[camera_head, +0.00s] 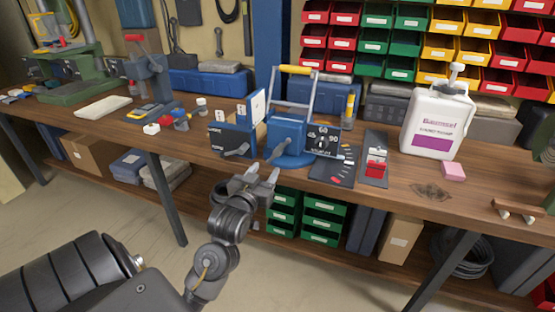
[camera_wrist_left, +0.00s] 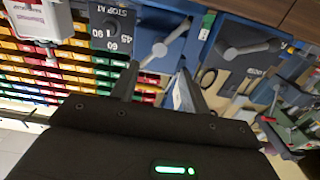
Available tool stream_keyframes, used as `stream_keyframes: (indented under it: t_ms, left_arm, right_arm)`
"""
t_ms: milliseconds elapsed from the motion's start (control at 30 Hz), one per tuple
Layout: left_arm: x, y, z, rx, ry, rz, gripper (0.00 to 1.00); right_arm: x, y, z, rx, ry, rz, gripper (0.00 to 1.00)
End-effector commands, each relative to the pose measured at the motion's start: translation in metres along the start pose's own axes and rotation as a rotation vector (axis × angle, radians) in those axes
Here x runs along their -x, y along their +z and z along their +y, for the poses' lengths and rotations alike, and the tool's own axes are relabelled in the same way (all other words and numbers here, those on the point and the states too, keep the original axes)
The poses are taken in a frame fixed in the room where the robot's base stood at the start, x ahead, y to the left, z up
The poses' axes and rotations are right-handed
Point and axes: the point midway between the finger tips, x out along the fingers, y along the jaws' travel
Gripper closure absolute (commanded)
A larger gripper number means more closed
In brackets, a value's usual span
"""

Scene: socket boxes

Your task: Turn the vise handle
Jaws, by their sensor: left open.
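A blue vise (camera_head: 287,132) with a tall metal frame and yellow grip bar stands on the wooden bench. A grey handle (camera_head: 275,154) projects from its front; a handle also shows in the left wrist view (camera_wrist_left: 160,49), beyond the gap between my fingers. A numbered dial panel (camera_head: 324,138) is to the vise's right. A dark blue box (camera_head: 228,140) with another grey lever (camera_head: 237,151) is to its left. My left gripper (camera_head: 263,171) is open and empty in front of the bench edge, apart from the handles. The left wrist view shows its two fingers (camera_wrist_left: 158,67) spread.
The wooden bench (camera_head: 395,180) has a white jug (camera_head: 437,122), a pink block (camera_head: 453,171) and a red-switched panel (camera_head: 376,168) on the right. Green drawers (camera_head: 323,221) stand underneath. Colored bins (camera_head: 375,45) line the back wall. The floor before the bench is clear.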

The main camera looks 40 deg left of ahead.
Motion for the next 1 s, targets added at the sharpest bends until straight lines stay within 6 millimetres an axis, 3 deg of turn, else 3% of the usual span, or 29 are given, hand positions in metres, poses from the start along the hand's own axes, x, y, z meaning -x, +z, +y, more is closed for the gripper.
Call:
stream_keyframes:
  t_ms: [233,700,1000]
  left_arm:
    - [-0.016,-0.001,0.000,-0.002,0.000,0.001,0.54]
    - [-0.095,0.000,0.000,-0.001,0.000,0.000,0.54]
    - [-0.108,0.000,0.000,-0.001,0.001,-0.001,0.54]
  right_arm:
    - [0.001,0.002,0.001,0.000,0.001,-0.002,0.64]
    - [-0.002,0.010,0.002,0.002,0.002,-0.006,0.64]
    - [-0.002,0.013,0.002,0.002,0.002,-0.010,0.64]
